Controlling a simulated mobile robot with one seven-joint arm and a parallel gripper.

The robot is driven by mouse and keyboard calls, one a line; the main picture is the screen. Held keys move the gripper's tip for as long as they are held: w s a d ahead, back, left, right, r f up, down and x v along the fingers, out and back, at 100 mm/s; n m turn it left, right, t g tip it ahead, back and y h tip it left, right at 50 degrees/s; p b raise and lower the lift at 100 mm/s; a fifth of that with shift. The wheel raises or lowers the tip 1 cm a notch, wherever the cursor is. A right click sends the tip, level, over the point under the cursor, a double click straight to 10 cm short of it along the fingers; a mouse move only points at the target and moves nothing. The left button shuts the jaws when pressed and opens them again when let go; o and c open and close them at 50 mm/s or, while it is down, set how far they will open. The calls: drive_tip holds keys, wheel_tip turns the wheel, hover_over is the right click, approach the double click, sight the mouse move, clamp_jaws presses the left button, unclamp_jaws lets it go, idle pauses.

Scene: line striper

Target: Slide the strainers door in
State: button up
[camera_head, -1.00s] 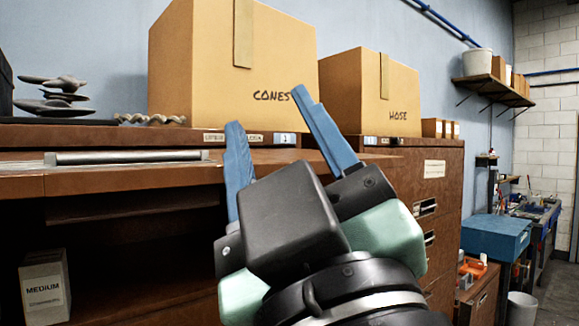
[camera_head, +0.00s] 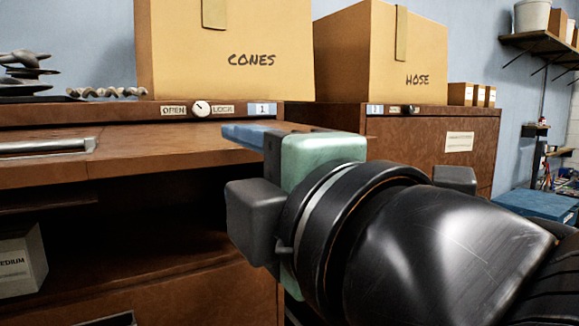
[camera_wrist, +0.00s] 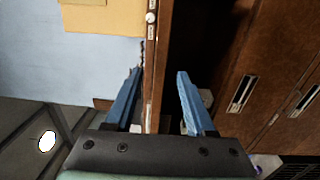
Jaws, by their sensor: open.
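A flat brown door (camera_head: 165,140) lies level and juts out from the top of the left cabinet, above an open dark compartment. It has a silver bar handle (camera_head: 45,147). I cannot read a label naming it as the strainers door. My gripper (camera_head: 232,138) is at the door's right end, pointing left, with one blue finger showing above the panel. The other finger is hidden there. In the wrist view the open fingers (camera_wrist: 160,72) stand on either side of the brown panel edge (camera_wrist: 157,50), with gaps beside it. I cannot tell how far the panel reaches between them.
An OPEN/LOCK dial (camera_head: 201,108) and a "1" tag sit on the cabinet's top rail. The CONES box (camera_head: 225,55) and HOSE box (camera_head: 370,60) stand on top. A MEDIUM box (camera_head: 20,262) is inside the compartment. A second cabinet (camera_head: 455,160) stands at right.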

sight(225, 157)
drive_tip(key=shift+x, duration=2.55)
drive_tip(key=shift+w+d, duration=0.1)
drive_tip(key=shift+c, duration=0.3)
clamp_jaws()
